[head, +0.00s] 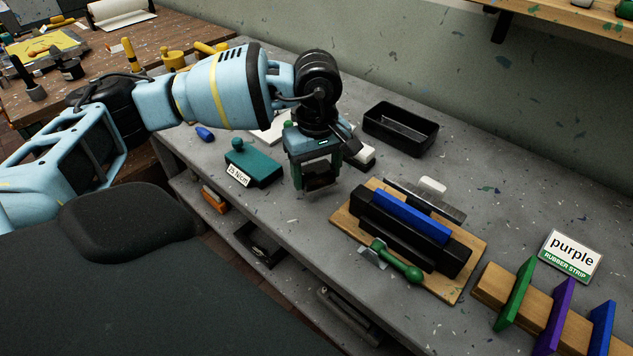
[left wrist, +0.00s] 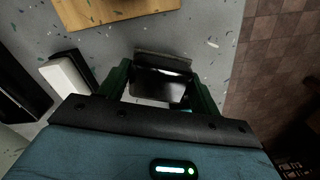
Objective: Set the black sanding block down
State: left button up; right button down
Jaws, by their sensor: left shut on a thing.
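The black sanding block (head: 321,181) is between the green fingers of my left gripper (head: 316,186), over the grey bench (head: 270,222). In the left wrist view the left gripper (left wrist: 163,92) also shows with its fingers on both sides of the dark, shiny block (left wrist: 160,84). The gripper points down. I cannot tell whether the block touches the bench. My right gripper is in neither view.
A teal block with a label (head: 252,166) is left of the gripper. A black tray (head: 400,128) stands behind. A wooden board (head: 448,287) with a black holder, blue strip (head: 412,217) and green-handled tool (head: 405,267) lies right.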

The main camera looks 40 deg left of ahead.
aim_at(317, 184)
pick_arm(q)
jog(key=shift+f, duration=1.75)
jog(key=shift+f, duration=0.2)
jog(key=o, duration=1)
jog(key=shift+c, duration=0.2)
jog(key=shift+r, duration=0.15)
notch_tip(317, 184, up, 12)
jog(key=shift+r, duration=0.1)
